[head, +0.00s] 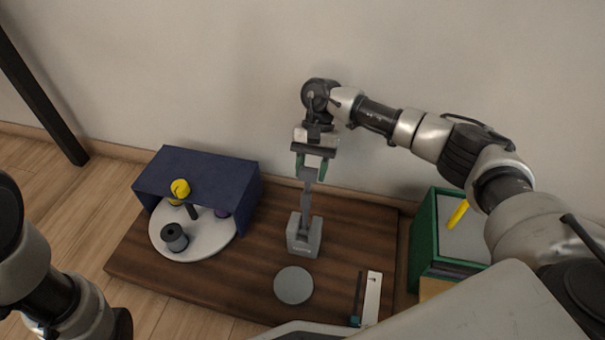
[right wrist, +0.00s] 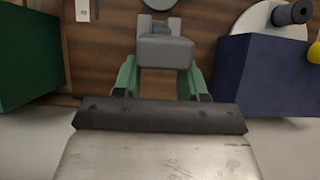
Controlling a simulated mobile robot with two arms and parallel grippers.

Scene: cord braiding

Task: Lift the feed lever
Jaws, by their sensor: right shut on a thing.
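The feed lever is a grey bar (head: 307,202) rising from a grey block (head: 303,238) on the brown board. My right gripper (head: 311,170) is at the top of the lever, reaching down from above. Its green fingers are shut on the lever's grey end. In the right wrist view, the grey lever end (right wrist: 165,50) sits between the green fingers of my right gripper (right wrist: 161,78). The lever stands roughly upright. My left arm shows at the lower left of the head view, but its gripper is out of sight.
A grey disc (head: 294,285) and a white strip (head: 372,298) lie nearer. A green box (head: 428,240) stands right.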

